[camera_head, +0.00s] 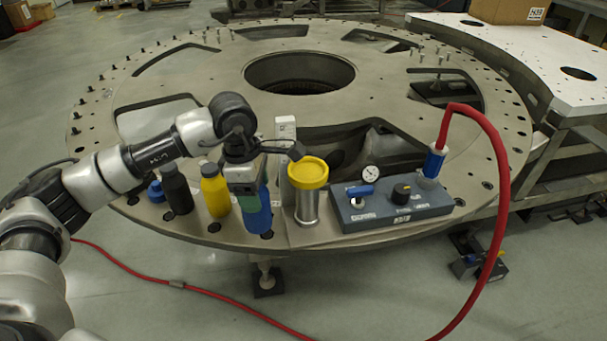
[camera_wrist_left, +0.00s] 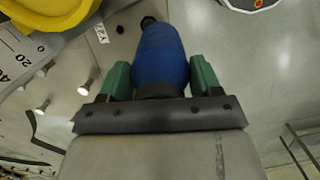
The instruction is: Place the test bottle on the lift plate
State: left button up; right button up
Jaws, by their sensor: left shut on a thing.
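A blue bottle (camera_head: 257,218) is between the green finger pads of my left gripper (camera_head: 245,187), at the front edge of the round turret plate. The left wrist view shows the gripper (camera_wrist_left: 160,85) shut on this bottle (camera_wrist_left: 160,55), one pad on each side. I cannot tell whether its base touches the turret plate. The lift plate seems to be the yellow round top (camera_head: 308,171) on a metal cylinder, just right of the bottle. Nothing stands on it. Its yellow edge also shows in the left wrist view (camera_wrist_left: 50,12). My right gripper is not in view.
A yellow bottle (camera_head: 215,192) and a black bottle (camera_head: 177,190) stand left of my gripper. An upright scale (camera_head: 285,130) is behind the cylinder. A control box (camera_head: 390,207) with a gauge and red hose (camera_head: 500,170) is to the right. The turret plate (camera_head: 215,75) has large openings.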

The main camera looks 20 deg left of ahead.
aim_at(268, 205)
pick_arm(q)
jog(key=d+m, duration=0.1)
jog(key=m, duration=0.1)
jog(key=s+d+m, duration=0.1)
jog(key=m, duration=0.1)
jog(key=s+d+m, duration=0.1)
jog(key=d+m, duration=0.1)
jog(key=shift+s+f+g+p, duration=0.1)
jog(key=shift+s+g+p, duration=0.15)
jog(key=shift+g+p, duration=0.15)
jog(key=w+d+r+n+t+p, duration=0.1)
jog(key=w+d+r+n+p, duration=0.1)
jog(key=w+d+r+n, duration=0.55)
jog(key=w+d+r+n+p, duration=0.25)
jog(key=d+r, duration=0.55)
jog(key=r, duration=0.6)
jog(key=w+a+f+p, duration=0.1)
jog(key=a+f+p, duration=0.4)
jog(key=a+f, duration=0.5)
jog(key=shift+w+a+f+m+p, duration=0.3)
jog(key=shift+a+f+p, duration=0.1)
jog(key=shift+a, duration=0.3)
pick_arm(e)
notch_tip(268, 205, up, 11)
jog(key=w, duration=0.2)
pick_arm(q)
jog(key=shift+f, duration=0.1)
